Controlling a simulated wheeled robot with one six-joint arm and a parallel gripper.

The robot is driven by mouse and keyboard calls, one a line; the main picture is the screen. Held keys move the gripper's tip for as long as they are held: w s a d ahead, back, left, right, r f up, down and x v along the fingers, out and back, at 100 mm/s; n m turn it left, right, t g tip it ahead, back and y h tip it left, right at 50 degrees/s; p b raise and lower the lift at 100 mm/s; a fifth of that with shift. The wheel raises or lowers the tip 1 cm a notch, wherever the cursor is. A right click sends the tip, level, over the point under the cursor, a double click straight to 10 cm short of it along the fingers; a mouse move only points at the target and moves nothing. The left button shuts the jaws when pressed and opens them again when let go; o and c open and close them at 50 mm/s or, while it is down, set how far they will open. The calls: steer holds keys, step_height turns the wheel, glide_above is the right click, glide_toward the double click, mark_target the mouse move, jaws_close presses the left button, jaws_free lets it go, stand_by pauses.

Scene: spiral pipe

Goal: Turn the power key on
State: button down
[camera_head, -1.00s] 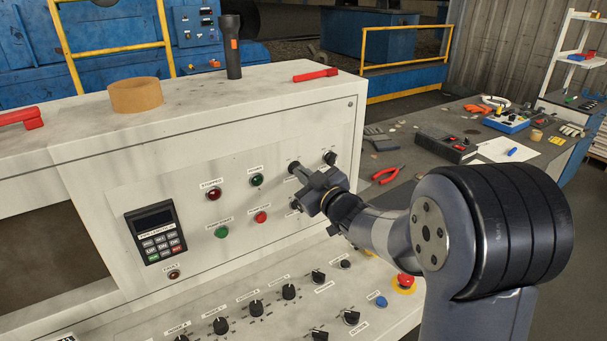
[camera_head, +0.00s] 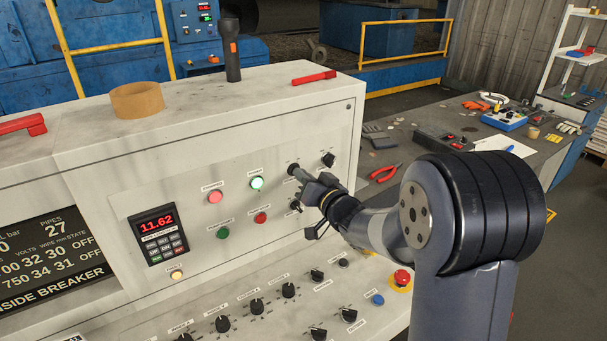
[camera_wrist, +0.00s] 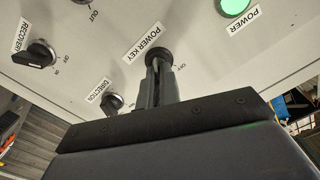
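The power key (camera_wrist: 158,58) is a round dark switch on the pale panel, under a "POWER KEY" label in the wrist view. In the head view the key (camera_head: 293,168) shows at the upper right of the panel front. My gripper (camera_wrist: 157,88) reaches up to it with both fingers close together on the key's grip. The fingers hide most of the key, so its exact angle is hard to see. In the head view my gripper (camera_head: 304,176) touches the key from the right. The green power lamp (camera_head: 257,184) is lit.
A red lamp (camera_head: 215,197) glows. Several knobs line the lower desk.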

steer(key=shift+m, duration=0.5)
steer(key=c, duration=1.6)
jaws_free()
steer(key=shift+c, duration=0.2)
steer(key=b+v, duration=0.2)
steer(key=v, duration=0.9)
steer(key=shift+w, duration=0.15)
